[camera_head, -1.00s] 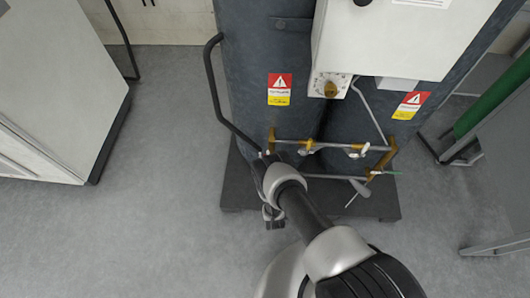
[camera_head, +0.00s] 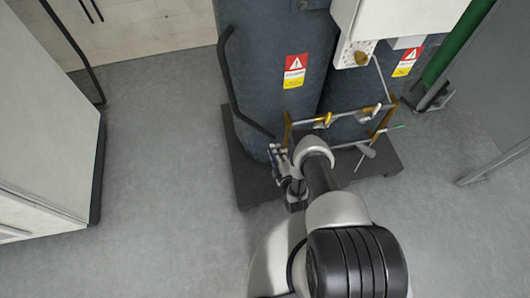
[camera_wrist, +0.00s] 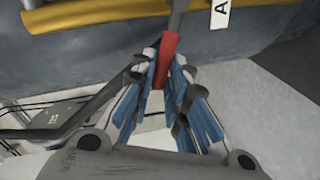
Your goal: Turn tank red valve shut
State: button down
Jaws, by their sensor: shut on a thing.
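The red valve handle (camera_wrist: 168,55) shows in the wrist view at the top centre, on a grey stem. My gripper (camera_wrist: 163,80) has its blue-padded fingers on both sides of the red handle and is shut on it. In the head view my gripper (camera_head: 280,160) is at the lower left of the pipe frame, in front of the dark tank (camera_head: 265,75). The red handle cannot be made out in the head view, where my arm and the gripper are in front of that spot.
A yellow pipe (camera_wrist: 100,12) and a white tag with a letter A (camera_wrist: 220,14) are near the handle. A black bent rail (camera_head: 233,95) runs down the tank's left side. The dark base plate (camera_head: 250,190) lies below. Grey floor (camera_head: 160,200) is open at left.

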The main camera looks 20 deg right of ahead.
jog(key=shift+a+f+n+h+b, duration=0.15)
jog(key=shift+f+n+h+b, duration=0.1)
jog(key=shift+f+n, duration=0.45)
jog(key=shift+a+f+n+h+b, duration=0.2)
jog(key=shift+f+n, duration=0.25)
jog(key=shift+n, duration=0.45)
jog(key=shift+d, duration=0.15)
jog(key=c, duration=1.6)
grip_release()
jog(key=shift+o, duration=0.2)
jog(key=s+r, duration=0.1)
jog(key=s, duration=0.6)
jog(key=shift+s+r, duration=0.15)
jog(key=shift+r, duration=0.05)
